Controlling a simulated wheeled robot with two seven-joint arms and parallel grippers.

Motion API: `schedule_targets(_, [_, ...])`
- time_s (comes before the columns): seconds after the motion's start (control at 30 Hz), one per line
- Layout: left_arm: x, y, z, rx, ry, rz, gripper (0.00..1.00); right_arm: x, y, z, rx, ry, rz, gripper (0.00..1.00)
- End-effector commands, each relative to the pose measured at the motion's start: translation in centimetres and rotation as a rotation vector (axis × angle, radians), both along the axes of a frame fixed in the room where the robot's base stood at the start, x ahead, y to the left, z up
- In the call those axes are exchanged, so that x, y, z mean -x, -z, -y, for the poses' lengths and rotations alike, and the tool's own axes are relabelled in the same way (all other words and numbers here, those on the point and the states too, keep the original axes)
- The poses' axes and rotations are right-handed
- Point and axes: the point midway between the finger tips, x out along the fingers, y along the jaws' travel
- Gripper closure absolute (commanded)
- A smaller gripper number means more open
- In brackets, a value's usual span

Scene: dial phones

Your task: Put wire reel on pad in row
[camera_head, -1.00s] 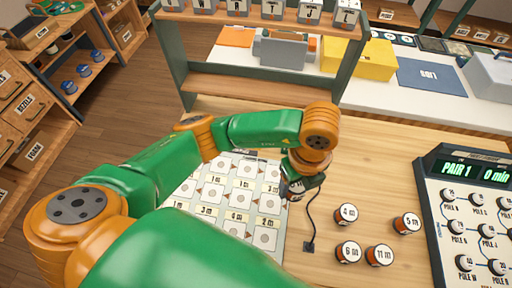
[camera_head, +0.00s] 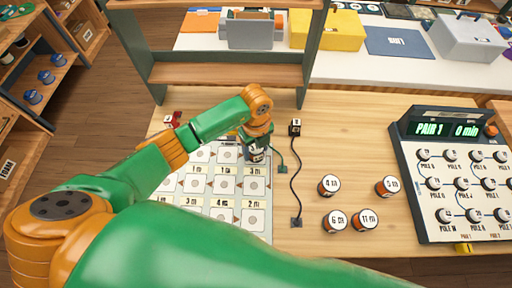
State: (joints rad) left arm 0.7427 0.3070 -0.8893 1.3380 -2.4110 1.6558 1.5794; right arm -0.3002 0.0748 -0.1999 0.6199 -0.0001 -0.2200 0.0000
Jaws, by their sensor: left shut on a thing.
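My left gripper (camera_head: 256,147) is over the upper right part of a white mat of pads (camera_head: 228,205). It is shut on a wire reel (camera_head: 257,156), which is mostly hidden; a pale label edge shows. The mat has rows of square pads with round spots, arrows and length labels such as 1 m, 2 m and 3 m. Several loose reels stand on the table right of the mat: a 4 m reel (camera_head: 328,185), a 6 m reel (camera_head: 335,221), an 11 m reel (camera_head: 363,220) and one more (camera_head: 387,186). The arm hides the mat's left and lower parts. My right gripper is not in view.
A black cord (camera_head: 294,180) runs between two small dark blocks right of the mat. A grey dial panel (camera_head: 463,195) reading PAIR 1 stands at right. A wooden shelf frame (camera_head: 225,74) stands behind. The table is clear between cord and panel above the reels.

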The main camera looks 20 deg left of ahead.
Motion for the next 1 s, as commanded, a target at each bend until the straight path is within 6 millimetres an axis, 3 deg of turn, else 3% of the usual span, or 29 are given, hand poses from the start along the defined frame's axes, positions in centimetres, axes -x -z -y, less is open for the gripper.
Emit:
schedule_targets(0.03, [0.0,0.1,0.0,0.0,0.0,0.0,0.31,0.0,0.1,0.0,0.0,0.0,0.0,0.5])
schedule_targets(0.13, [0.0,0.1,0.0,0.0,0.0,0.0,0.07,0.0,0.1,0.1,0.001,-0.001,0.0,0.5])
schedule_targets(0.47, [0.0,-0.5,0.0,0.001,0.0,0.002,0.07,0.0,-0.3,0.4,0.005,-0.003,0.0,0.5])
schedule_targets(0.57, [-0.2,-2.4,0.0,0.002,0.0,0.005,0.07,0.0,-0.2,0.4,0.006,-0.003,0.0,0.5])
schedule_targets(0.83, [-0.1,-9.8,0.0,0.0,0.001,0.006,0.07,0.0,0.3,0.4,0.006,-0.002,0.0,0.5])
schedule_targets(1.0, [0.0,-12.0,0.0,0.0,0.0,0.001,0.07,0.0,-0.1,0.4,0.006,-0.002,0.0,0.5])
